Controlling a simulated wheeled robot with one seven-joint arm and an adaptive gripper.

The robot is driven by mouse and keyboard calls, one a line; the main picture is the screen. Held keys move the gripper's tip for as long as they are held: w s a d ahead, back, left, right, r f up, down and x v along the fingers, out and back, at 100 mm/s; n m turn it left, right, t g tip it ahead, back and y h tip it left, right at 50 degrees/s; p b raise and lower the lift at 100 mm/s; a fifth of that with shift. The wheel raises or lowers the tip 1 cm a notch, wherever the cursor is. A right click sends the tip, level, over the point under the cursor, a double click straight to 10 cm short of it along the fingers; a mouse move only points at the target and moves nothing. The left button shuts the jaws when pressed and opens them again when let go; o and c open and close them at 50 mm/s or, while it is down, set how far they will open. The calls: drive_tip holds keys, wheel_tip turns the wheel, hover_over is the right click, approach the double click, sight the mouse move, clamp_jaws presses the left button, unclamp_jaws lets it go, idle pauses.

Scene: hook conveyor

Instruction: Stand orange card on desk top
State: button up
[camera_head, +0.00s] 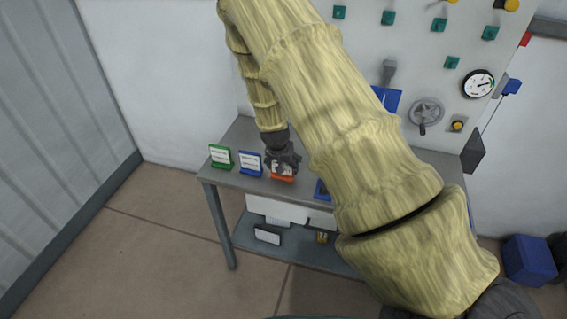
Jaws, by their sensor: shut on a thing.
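My gripper (283,163) is at the front part of the desk top, seen from behind and above. It is shut on the orange card (283,178), of which a small orange strip shows below the fingers. The card is at the desk's front edge in the picture; I cannot tell whether it touches the top. The desk (233,182) is grey, with a lower shelf. A green card (221,156) and a blue card (250,163) stand upright on the desk to the left of my gripper.
Another blue thing (322,190) stands right of my gripper, partly hidden by my arm. The lower shelf (290,250) holds a dark-framed card (267,234) and a small yellow-and-black item (322,237). A wall panel with knobs, a gauge (478,84) and a handwheel (426,113) rises behind. A blue box (529,261) is at right.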

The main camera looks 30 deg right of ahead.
drive_tip(key=shift+f, duration=0.3)
drive_tip(key=o, duration=1.1)
drive_tip(key=shift+f, duration=0.1)
drive_tip(key=shift+o, duration=0.2)
drive_tip(key=shift+r, duration=0.2)
drive_tip(key=b+v, duration=0.4)
drive_tip(key=v, duration=0.8)
drive_tip(key=s+a+f+n+g, duration=0.1)
drive_tip(key=s+a+f+n, duration=0.1)
drive_tip(key=s+f, duration=0.4)
drive_tip(key=s+a+f+n, duration=0.1)
drive_tip(key=s+a+f, duration=0.15)
drive_tip(key=f, duration=0.55)
drive_tip(key=s+a+f+n+y, duration=0.1)
drive_tip(key=s+a+f, duration=0.3)
drive_tip(key=s, duration=0.5)
drive_tip(key=s+a+f+n+g+y, duration=0.1)
drive_tip(key=s+a+f+n, duration=0.2)
drive_tip(key=s+f, duration=0.3)
drive_tip(key=s+a+f+n+y, duration=0.1)
drive_tip(key=s+a+f, duration=0.4)
drive_tip(key=s, duration=0.9)
drive_tip(key=shift+a+f+n+g, duration=0.25)
drive_tip(key=shift+f+n+g, duration=0.15)
drive_tip(key=shift+n, duration=0.4)
